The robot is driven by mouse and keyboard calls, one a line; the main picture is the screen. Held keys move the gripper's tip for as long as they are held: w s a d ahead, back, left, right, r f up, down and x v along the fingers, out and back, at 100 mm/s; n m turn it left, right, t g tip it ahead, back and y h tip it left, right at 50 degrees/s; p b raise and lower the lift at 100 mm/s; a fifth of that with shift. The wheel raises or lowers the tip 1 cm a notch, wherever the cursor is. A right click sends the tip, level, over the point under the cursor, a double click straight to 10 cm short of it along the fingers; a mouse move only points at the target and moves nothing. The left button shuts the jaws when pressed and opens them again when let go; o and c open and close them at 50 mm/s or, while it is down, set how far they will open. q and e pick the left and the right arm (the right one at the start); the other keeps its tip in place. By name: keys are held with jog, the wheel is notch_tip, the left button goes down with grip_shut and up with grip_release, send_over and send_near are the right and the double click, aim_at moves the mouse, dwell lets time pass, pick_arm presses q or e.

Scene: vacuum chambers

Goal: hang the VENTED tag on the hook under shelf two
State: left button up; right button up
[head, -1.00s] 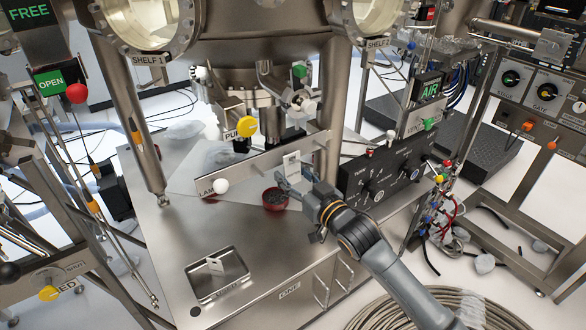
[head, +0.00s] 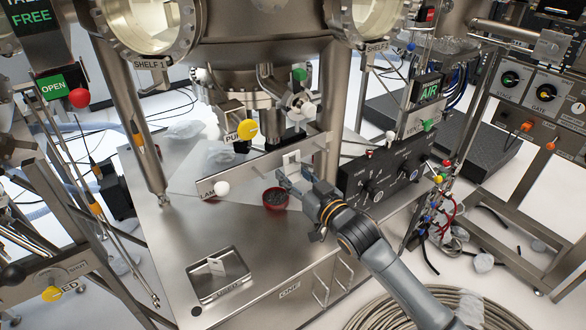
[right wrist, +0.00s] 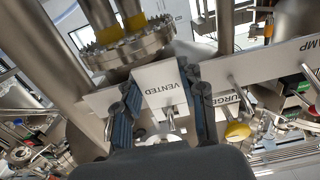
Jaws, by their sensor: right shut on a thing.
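My right gripper (head: 284,178) is shut on the white VENTED tag (right wrist: 160,84), with one blue-padded finger on either side of it in the right wrist view. In the head view the tag (head: 291,159) is in front of the right part of the long metal rail (head: 255,168). A short metal peg (right wrist: 170,118) shows beside the tag's edge in the wrist view; I cannot tell whether they touch. The SHELF 2 label (head: 377,46) is at the upper right. I cannot make out the hook under it. My left gripper is not in view.
A red bowl (head: 275,203) stands on the steel bench by my right gripper. A shallow tray (head: 196,294) holding a white tag is at the front. A thick steel post (head: 333,110) and a black control panel (head: 350,190) stand right of the rail.

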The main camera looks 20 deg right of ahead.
jog(key=shift+s+d, duration=0.1)
jog(key=shift+s, duration=0.2)
dwell(0.4)
jog(key=shift+s+d+p, duration=0.15)
jog(key=shift+s+p, duration=0.25)
jog(key=shift+p, duration=0.1)
jog(key=shift+s+d+r+p, duration=0.2)
jog(key=shift+s+p, duration=0.2)
jog(key=shift+s, duration=0.15)
jog(key=shift+s+d+r+p, duration=0.1)
jog(key=shift+s+d+p, duration=0.1)
jog(key=shift+s+p, duration=0.25)
jog(key=shift+s, duration=0.25)
jog(key=shift+s+d+p, duration=0.3)
jog(key=shift+s+p, duration=0.05)
jog(key=shift+s, duration=0.2)
jog(key=p, duration=0.2)
send_near(293, 173)
jog(key=shift+s+d, duration=0.25)
jog(key=shift+s, duration=0.2)
jog(key=shift+r, duration=0.1)
dwell(0.7)
